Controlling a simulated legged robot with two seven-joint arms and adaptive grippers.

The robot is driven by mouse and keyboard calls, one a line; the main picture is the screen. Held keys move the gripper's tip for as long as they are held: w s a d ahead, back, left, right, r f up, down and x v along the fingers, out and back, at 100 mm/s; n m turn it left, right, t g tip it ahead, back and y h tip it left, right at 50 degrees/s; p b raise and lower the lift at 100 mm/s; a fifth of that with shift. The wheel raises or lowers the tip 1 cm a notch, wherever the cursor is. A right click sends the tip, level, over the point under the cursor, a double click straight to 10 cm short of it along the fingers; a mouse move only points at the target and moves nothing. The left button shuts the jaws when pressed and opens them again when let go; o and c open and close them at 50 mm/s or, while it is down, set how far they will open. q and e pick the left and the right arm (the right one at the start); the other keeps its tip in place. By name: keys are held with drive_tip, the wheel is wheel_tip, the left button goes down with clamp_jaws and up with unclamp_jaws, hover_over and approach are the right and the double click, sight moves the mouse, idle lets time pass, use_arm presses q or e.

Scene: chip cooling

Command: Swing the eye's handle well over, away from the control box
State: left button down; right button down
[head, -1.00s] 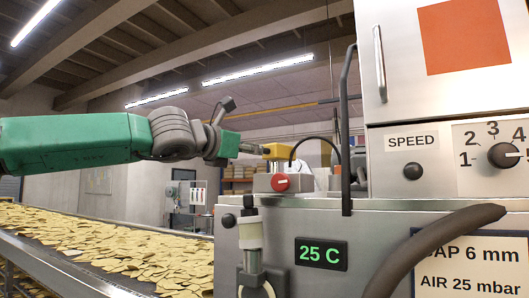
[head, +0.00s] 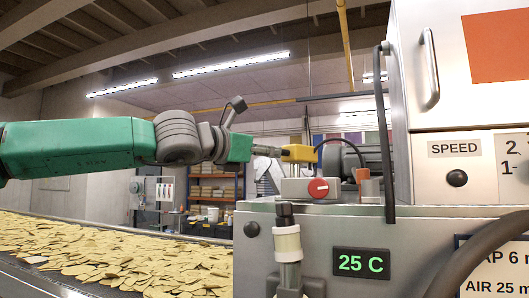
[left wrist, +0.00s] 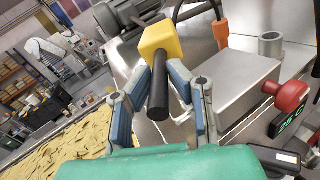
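The eye is a yellow block (head: 299,153) on the machine top; it also shows in the left wrist view (left wrist: 160,40). Its black rod handle (left wrist: 158,95) points toward the wrist camera. My left gripper (head: 272,151) reaches it from the left. In the wrist view the two fingers (left wrist: 158,75) are apart, one each side of the handle, with a narrow gap to it; contact is hard to tell. A small steel box with a red knob (head: 318,188) sits in front of the eye. The white cabinet with the SPEED panel (head: 455,150) stands to the right. My right gripper is not in view.
A thick dark hose (head: 480,255) crosses the front right. A conveyor of chips (head: 130,255) runs at left. Air left of the eye is open.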

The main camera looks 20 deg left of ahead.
use_arm(q)
drive_tip(key=c, duration=1.8)
unclamp_jaws()
drive_tip(key=shift+s+d, duration=0.1)
drive_tip(key=shift+d, duration=0.2)
drive_tip(key=shift+c, duration=0.2)
drive_tip(key=o, duration=0.3)
drive_tip(key=shift+w+a+f, duration=0.1)
drive_tip(key=shift+w+f, duration=0.1)
drive_tip(key=shift+w, duration=0.25)
drive_tip(key=shift+s+a, duration=0.25)
drive_tip(key=shift+a, duration=0.1)
drive_tip(key=v, duration=1.1)
drive_tip(key=shift+a, duration=0.15)
drive_tip(key=shift+f, duration=0.1)
